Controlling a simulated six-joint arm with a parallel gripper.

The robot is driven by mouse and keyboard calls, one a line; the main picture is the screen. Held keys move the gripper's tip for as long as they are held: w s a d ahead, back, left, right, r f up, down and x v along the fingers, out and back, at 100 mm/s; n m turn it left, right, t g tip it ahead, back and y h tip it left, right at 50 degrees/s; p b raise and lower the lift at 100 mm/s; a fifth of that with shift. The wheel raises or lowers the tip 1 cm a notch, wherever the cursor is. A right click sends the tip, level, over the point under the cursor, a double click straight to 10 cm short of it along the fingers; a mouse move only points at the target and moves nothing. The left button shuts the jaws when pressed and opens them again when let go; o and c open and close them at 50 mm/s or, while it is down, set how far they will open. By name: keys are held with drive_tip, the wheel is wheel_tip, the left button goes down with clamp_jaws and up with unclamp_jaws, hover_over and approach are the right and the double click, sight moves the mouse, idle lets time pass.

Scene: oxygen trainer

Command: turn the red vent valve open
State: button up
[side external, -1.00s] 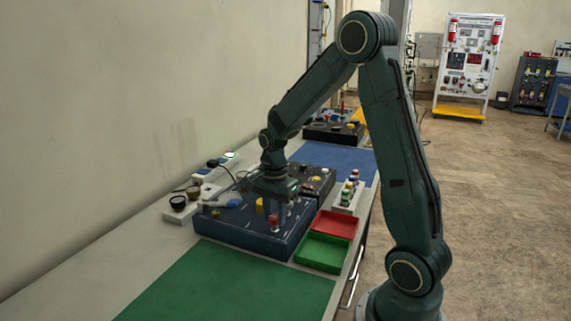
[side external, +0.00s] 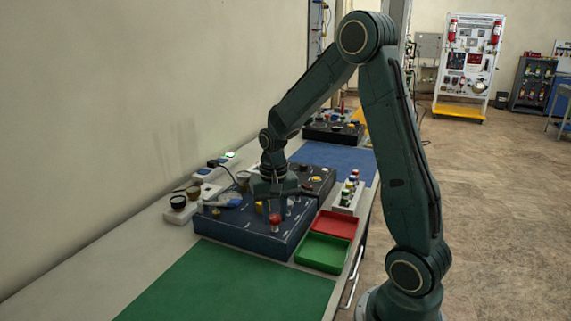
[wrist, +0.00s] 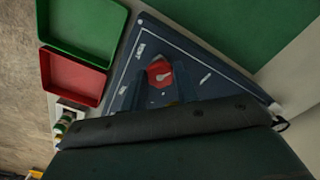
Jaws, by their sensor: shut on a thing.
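The red vent valve (side external: 275,219) stands near the front right edge of the dark blue trainer box (side external: 235,229). In the wrist view the red valve (wrist: 159,73) has a pale pointer mark on its top, beside a white label on the panel. My gripper (side external: 279,210) points down over the box and is shut on the red valve.
A red tray (side external: 335,224) and a green tray (side external: 322,253) lie right of the box. A rack of small bottles (side external: 347,196) stands behind them. A yellow knob (side external: 258,207) sits on the box left of my gripper. A green mat (side external: 225,287) in front is clear.

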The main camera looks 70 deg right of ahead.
sight(275, 217)
drive_tip(key=n, duration=1.2)
drive_tip(key=shift+r+n, duration=0.1)
drive_tip(key=shift+n, duration=0.2)
idle(0.3)
drive_tip(key=o, duration=1)
wheel_tip(275, 217, up, 14)
drive_tip(key=shift+f, duration=0.1)
idle(0.4)
